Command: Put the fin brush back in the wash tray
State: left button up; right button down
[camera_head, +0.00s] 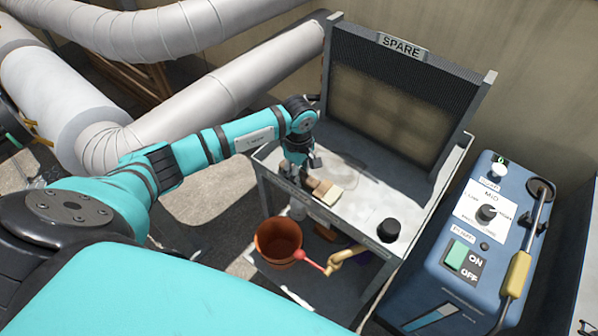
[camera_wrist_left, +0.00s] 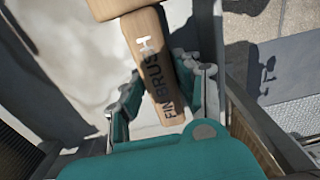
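The fin brush (camera_head: 325,190) has a wooden handle and a pale head. It is over the pale top of the grey bench (camera_head: 358,213), below the SPARE panel; I cannot tell whether it touches that top. My left gripper (camera_head: 300,165) is at its handle end. In the left wrist view, the handle of the fin brush (camera_wrist_left: 155,70), lettered FIN BRUSH, lies between the two fingers of my left gripper (camera_wrist_left: 160,68). The fingertips appear to press on both its sides. I cannot make out a separate wash tray. My right gripper is not in view.
A black knob-like object (camera_head: 388,230) stands on the bench's right end. Below are an orange bucket (camera_head: 278,242) and a red-and-yellow tool (camera_head: 330,262). The SPARE panel (camera_head: 395,95) rises behind. A blue control unit (camera_head: 470,240) stands right of the bench.

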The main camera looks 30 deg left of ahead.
pick_arm(q)
jog(key=shift+o, duration=0.4)
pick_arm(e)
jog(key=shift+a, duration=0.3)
pick_arm(q)
jog(key=shift+r, duration=0.15)
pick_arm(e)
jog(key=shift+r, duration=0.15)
pick_arm(q)
jog(key=shift+r, duration=0.25)
notch_tip(320, 180, up, 12)
jog(key=shift+f, duration=0.2)
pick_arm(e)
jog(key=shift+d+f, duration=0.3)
